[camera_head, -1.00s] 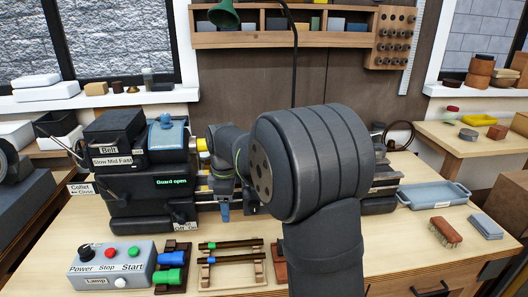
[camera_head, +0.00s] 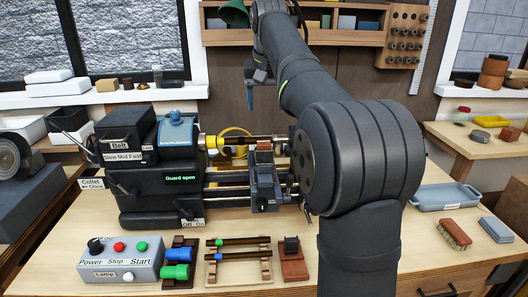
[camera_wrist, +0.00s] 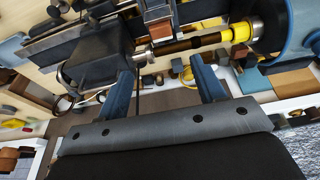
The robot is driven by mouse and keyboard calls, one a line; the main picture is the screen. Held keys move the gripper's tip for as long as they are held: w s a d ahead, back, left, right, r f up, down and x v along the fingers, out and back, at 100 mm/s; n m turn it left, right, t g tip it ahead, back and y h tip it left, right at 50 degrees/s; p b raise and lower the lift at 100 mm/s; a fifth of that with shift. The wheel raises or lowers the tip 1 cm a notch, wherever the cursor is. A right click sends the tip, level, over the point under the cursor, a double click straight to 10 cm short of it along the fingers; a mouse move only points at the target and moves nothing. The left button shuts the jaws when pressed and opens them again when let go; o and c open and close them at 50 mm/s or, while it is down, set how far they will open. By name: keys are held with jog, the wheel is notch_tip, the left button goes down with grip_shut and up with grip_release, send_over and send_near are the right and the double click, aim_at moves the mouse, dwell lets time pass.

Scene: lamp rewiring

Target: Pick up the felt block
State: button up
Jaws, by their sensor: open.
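I cannot tell for sure which piece is the felt block. A small dark block (camera_head: 292,244) sits on a reddish-brown stand (camera_head: 294,268) at the bench front. A flat blue-grey block or folded cloth (camera_head: 497,229) lies at the right. A brown block (camera_head: 264,146) is on the lathe carriage, and it also shows in the wrist view (camera_wrist: 158,24). My gripper (camera_head: 251,98) is raised above and behind the lathe. Its blue fingers (camera_wrist: 161,68) are spread and empty in the wrist view, with the lathe at the top of that view.
The lathe (camera_head: 170,180) fills the left middle; its display reads "Guard open". A rod is in its chuck. The control box (camera_head: 120,258), pen rests (camera_head: 238,262) and green and blue pieces (camera_head: 175,262) line the front. A brush (camera_head: 454,233) and blue tray (camera_head: 445,197) are right.

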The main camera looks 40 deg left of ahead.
aim_at(264, 144)
jog(key=x, duration=1)
jog(key=shift+f, duration=0.15)
jog(key=shift+s+x, duration=0.15)
jog(key=shift+x, duration=1.15)
jog(key=shift+s+x, duration=0.15)
jog(key=shift+x, duration=1.15)
jog(key=shift+d+f, duration=0.1)
jog(key=c, duration=1.1)
